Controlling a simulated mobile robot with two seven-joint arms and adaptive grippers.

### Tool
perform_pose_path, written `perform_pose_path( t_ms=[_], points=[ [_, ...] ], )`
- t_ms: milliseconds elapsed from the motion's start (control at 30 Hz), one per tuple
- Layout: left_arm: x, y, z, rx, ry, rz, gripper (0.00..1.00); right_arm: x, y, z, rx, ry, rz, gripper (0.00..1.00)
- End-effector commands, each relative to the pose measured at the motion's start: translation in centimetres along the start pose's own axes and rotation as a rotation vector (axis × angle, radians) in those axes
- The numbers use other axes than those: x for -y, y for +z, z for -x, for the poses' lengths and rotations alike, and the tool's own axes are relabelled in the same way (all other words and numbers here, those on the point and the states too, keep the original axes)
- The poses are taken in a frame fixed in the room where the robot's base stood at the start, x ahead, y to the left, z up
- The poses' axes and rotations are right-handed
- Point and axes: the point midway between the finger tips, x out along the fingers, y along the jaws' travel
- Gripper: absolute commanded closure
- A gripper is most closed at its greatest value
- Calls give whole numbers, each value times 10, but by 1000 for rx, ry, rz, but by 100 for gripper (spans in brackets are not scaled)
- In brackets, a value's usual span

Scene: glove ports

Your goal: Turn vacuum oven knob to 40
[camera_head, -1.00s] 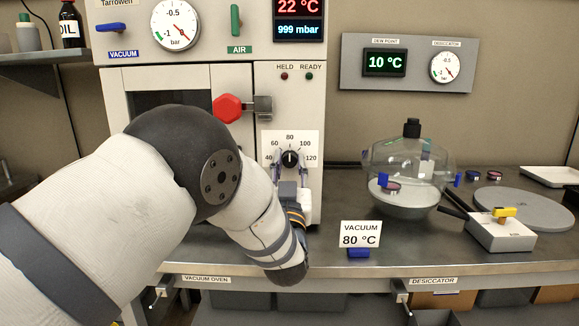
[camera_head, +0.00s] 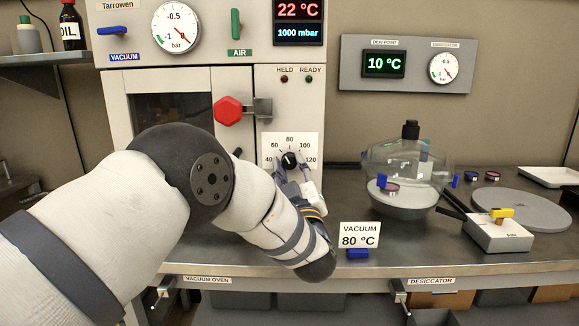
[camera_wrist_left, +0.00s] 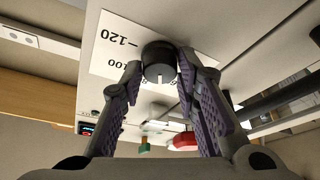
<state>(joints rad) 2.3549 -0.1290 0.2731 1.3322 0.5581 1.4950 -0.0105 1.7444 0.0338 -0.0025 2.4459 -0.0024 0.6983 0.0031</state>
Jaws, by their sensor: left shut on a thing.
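The vacuum oven (camera_head: 222,82) stands at the back left. Its black temperature knob (camera_head: 289,160) sits on a white dial plate (camera_head: 306,142) marked from 40 at left, over 80 at top, to 120 at right. My left gripper (camera_head: 290,168) reaches the knob from below right, fingers on both sides. In the left wrist view the two fingers (camera_wrist_left: 160,84) are shut on the knob (camera_wrist_left: 159,57), and the dial plate (camera_wrist_left: 118,50) appears upside down. A white pointer mark shows on the knob; its exact reading cannot be told. My right gripper is out of view.
A card (camera_head: 360,235) reads VACUUM 80 °C at the bench front. A red hexagonal door knob (camera_head: 229,111) is left of the dial. The oven display (camera_head: 298,22) reads 22 °C, 1000 mbar. A glass desiccator (camera_head: 405,175) stands to the right.

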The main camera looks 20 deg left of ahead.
Motion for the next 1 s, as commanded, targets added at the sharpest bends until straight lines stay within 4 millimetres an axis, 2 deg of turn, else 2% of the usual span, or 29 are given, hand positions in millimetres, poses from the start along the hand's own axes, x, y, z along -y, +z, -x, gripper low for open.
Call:
perform_pose_path(
  t_ms=[600,1000],
  points=[
    [-4,-3,-1,-1,-224,541,99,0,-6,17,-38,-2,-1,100],
    [-5,-4,-2,0,-347,840,99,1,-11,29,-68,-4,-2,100]
  ],
)
